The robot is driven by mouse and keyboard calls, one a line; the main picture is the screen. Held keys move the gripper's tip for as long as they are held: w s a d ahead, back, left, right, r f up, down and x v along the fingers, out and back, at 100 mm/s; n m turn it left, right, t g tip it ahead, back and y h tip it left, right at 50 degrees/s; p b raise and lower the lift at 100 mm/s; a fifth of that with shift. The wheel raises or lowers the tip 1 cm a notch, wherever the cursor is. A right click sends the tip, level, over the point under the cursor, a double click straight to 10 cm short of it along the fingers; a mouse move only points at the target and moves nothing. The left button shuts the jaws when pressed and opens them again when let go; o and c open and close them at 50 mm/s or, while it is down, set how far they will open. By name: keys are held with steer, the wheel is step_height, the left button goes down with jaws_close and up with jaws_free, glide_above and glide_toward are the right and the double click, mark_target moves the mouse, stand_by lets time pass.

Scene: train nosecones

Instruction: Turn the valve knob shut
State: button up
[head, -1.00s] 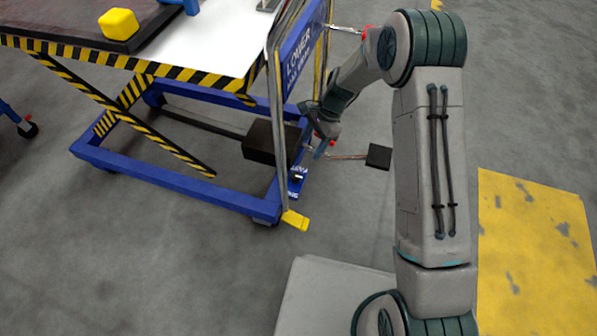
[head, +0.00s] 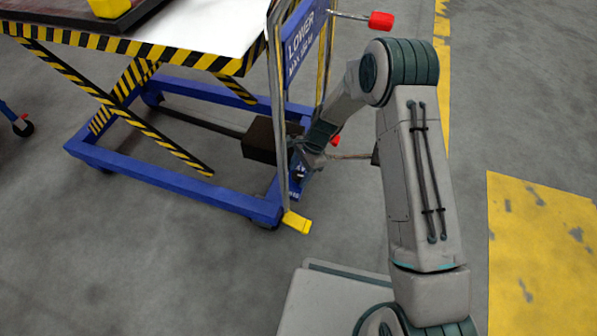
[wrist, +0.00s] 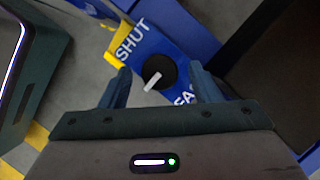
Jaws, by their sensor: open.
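The valve knob (wrist: 159,74) is a round black knob with a white pointer bar, in the middle of the wrist view. It sits on a blue plate (wrist: 142,44) with the word SHUT at its upper left and partly hidden lettering "FA" at its lower right. The white bar points to the lower left. My gripper (wrist: 158,88) is open, with one finger on each side of the knob in the picture; I cannot tell whether they touch it. In the head view my gripper (head: 303,160) is at the lift table's lower right end and hides most of the knob.
The blue lift table (head: 180,188) has a dark box (head: 262,140) close beside my gripper. A metal push handle (head: 279,110) rises next to my arm. A yellow pedal (head: 297,222) sticks out at the front. A red-tipped lever (head: 380,20) is above. The floor in front is clear.

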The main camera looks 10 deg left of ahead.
steer(key=shift+c, duration=0.4)
steer(key=c, duration=0.9)
steer(key=shift+a, duration=0.2)
steer(key=shift+d, duration=0.15)
steer(key=shift+r+n+p, duration=0.15)
steer(key=shift+n+p, duration=0.4)
steer(key=shift+n, duration=0.15)
steer(key=n+h+p, duration=0.1)
steer(key=n, duration=0.1)
steer(key=n+g+p, duration=0.1)
steer(key=n, duration=0.1)
steer(key=shift+w+a+h, duration=0.15)
steer(key=shift+a+h, duration=0.05)
steer(key=shift+h, duration=0.2)
steer(key=n+h, duration=0.1)
steer(key=n, duration=0.2)
steer(key=n+h+p, duration=0.1)
steer(key=n, duration=0.2)
steer(key=shift+a+n, duration=0.15)
steer(key=shift+n, duration=0.15)
